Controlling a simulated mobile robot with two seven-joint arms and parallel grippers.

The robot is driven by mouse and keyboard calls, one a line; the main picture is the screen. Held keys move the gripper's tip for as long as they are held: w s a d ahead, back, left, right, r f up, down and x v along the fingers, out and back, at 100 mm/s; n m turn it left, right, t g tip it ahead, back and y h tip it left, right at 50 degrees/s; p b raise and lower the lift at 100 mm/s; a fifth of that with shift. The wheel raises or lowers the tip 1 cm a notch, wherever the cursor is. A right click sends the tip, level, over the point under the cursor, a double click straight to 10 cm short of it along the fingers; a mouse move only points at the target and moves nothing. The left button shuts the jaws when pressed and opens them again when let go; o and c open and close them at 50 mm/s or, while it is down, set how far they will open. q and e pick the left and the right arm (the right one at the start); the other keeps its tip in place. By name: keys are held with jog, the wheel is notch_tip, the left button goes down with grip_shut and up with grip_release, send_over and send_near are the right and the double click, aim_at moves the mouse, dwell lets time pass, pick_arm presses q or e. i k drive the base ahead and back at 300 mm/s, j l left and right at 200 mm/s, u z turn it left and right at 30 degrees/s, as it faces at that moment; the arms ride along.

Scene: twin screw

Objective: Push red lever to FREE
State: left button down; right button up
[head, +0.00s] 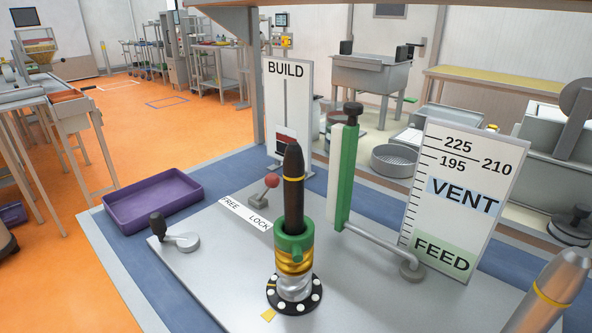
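The red lever (271,181) stands on the grey plate, behind the upright dark rod. It has a red ball knob on a short arm with a grey base (258,201). The knob leans up and right from the base, toward the LOCK side. A white label strip (245,214) in front of it reads FREE at the left and LOCK at the right. Neither my left nor my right gripper is in view.
A dark pointed rod (293,187) stands in a green and brass holder (294,260), right of the lever. A black-knobbed crank (176,235) lies to the left. A purple tray (153,201) is farther left. A green-white post (345,175) stands right. The grey plate (215,275) is open front-left.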

aim_at(272, 180)
jog(key=i+j+z, duration=0.1)
jog(key=j+z, duration=0.6)
jog(key=z, duration=0.2)
jog(key=j+z, duration=0.85)
jog(key=k+l, duration=0.05)
